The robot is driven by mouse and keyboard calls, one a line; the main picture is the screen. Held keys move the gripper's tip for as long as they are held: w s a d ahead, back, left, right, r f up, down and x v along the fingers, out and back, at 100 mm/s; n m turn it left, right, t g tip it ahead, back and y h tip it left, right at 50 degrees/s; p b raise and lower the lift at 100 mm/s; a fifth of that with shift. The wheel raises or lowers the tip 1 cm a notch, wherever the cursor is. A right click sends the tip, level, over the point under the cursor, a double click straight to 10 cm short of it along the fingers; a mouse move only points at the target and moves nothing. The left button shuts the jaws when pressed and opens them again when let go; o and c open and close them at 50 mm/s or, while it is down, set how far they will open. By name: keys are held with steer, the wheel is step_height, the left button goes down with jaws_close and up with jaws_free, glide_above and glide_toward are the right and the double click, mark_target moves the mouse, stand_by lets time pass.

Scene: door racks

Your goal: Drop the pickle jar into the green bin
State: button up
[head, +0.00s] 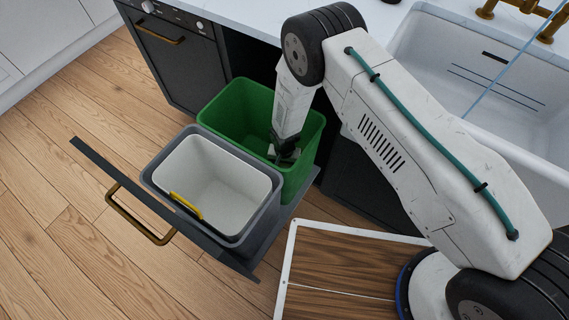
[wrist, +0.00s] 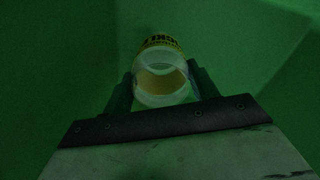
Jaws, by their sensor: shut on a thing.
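The green bin (head: 240,105) stands in the pulled-out drawer, at its back, behind a grey bin. My gripper (head: 284,150) reaches down into the green bin in the head view. In the wrist view my gripper (wrist: 160,90) is shut on the pickle jar (wrist: 160,72), one finger on each side. The jar has a yellow label with dark letters and a pale, see-through end facing the camera. Green walls surround it in the wrist view. The jar is hard to make out in the head view. I cannot tell whether it touches the bin's floor.
The grey bin (head: 258,212) has a white inner tub (head: 215,175) with a yellow piece on its rim. The drawer front with its brass handle (head: 140,215) is at the left. A white sink (head: 480,75) and countertop lie at the right and back. Wooden floor is clear at the left.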

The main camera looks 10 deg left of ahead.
steer(key=o, duration=1.5)
step_height(320, 180, up, 13)
steer(key=shift+r, duration=0.1)
